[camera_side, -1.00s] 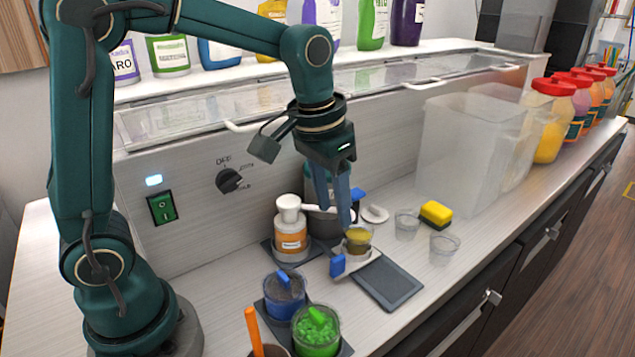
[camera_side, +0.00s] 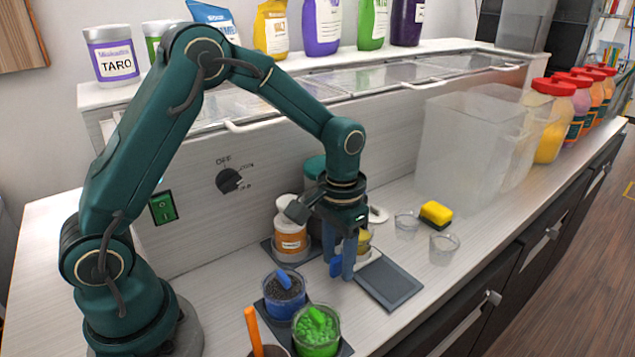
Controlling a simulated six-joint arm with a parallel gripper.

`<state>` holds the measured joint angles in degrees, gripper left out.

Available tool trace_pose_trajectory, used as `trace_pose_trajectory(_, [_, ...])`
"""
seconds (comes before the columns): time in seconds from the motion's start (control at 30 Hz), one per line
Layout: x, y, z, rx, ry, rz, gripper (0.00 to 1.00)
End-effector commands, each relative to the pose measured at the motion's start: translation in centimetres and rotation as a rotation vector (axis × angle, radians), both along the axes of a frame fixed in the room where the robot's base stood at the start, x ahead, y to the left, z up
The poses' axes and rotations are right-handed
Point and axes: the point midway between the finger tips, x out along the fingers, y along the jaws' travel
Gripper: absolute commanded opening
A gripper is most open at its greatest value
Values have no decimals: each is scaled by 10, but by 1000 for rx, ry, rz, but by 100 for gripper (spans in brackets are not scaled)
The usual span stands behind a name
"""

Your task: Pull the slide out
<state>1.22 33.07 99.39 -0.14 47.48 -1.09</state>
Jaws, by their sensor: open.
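The slide shows as a pale strip (camera_side: 363,256) low at the front of the small sealer, with a blue handle (camera_side: 336,267) at its front left. A cup with yellow contents (camera_side: 364,240) stands at the slide, mostly hidden behind my fingers. The sealer's teal top (camera_side: 314,168) shows behind my wrist, and the rest of it is largely covered. My gripper (camera_side: 343,268) points straight down with its blue-grey fingers open. Its fingertips are low, right by the handle. I cannot tell whether they touch it.
A dark flat pad (camera_side: 388,281) lies just right of the slide. An orange-labelled bottle (camera_side: 290,238) stands at left. Cups of dark (camera_side: 285,296) and green (camera_side: 316,330) toppings stand in front. Clear cups (camera_side: 444,247) and a yellow sponge (camera_side: 436,212) sit to the right.

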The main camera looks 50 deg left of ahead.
Motion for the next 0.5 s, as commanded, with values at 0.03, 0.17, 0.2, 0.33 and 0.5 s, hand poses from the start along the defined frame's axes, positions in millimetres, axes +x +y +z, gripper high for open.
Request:
trace_pose_trajectory(0.03, [0, 0, 0, 0, 0, 0, 46])
trace_pose_trajectory(0.17, [0, 0, 0, 0, 0, 0, 35])
trace_pose_trajectory(0.2, [0, 0, 0, 0, 0, 0, 20])
trace_pose_trajectory(0.33, [0, 0, 0, 0, 0, 0, 0])
trace_pose_trajectory(0.5, [0, 0, 0, 0, 0, 0, 0])
